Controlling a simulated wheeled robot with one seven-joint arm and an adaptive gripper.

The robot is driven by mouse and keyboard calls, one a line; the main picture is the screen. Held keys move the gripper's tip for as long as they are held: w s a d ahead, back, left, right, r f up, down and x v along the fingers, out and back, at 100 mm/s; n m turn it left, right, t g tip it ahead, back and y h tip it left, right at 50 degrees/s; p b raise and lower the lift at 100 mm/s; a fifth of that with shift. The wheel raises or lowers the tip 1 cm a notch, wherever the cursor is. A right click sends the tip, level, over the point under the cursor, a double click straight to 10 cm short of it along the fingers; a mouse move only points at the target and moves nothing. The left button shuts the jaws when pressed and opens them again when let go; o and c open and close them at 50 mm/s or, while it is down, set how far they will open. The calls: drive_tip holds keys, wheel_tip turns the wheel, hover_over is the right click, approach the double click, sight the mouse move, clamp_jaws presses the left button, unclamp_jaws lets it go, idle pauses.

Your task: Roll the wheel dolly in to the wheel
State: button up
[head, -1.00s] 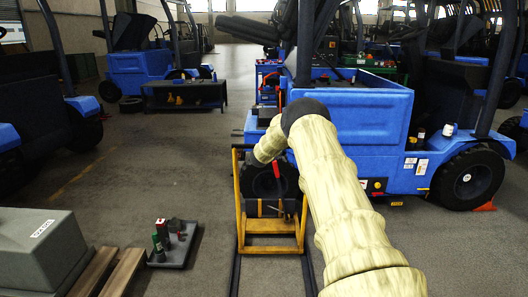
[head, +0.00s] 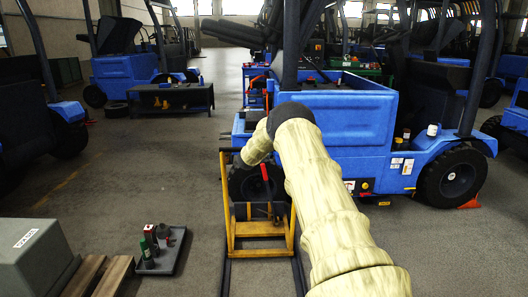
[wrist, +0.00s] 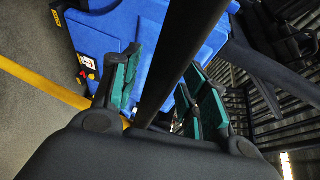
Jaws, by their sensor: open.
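The wheel dolly (head: 233,228) is a yellow frame with a low roller and a dark top bar, standing on two dark floor rails. The wheel (head: 242,186) is black and shows behind the dolly's frame at the blue truck's near end, apart from the roller as far as I can tell.
The blue truck (head: 335,122) stands right behind the dolly. A dark tray (head: 172,262) with small bottles and cans lies on the floor to the left, near a grey box (head: 28,255) and wooden slats. The floor between the tray and a low black bench (head: 185,98) is clear.

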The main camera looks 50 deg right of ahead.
drive_tip(key=v, duration=1.1)
drive_tip(key=shift+s+a, duration=0.15)
drive_tip(key=shift+a, duration=0.2)
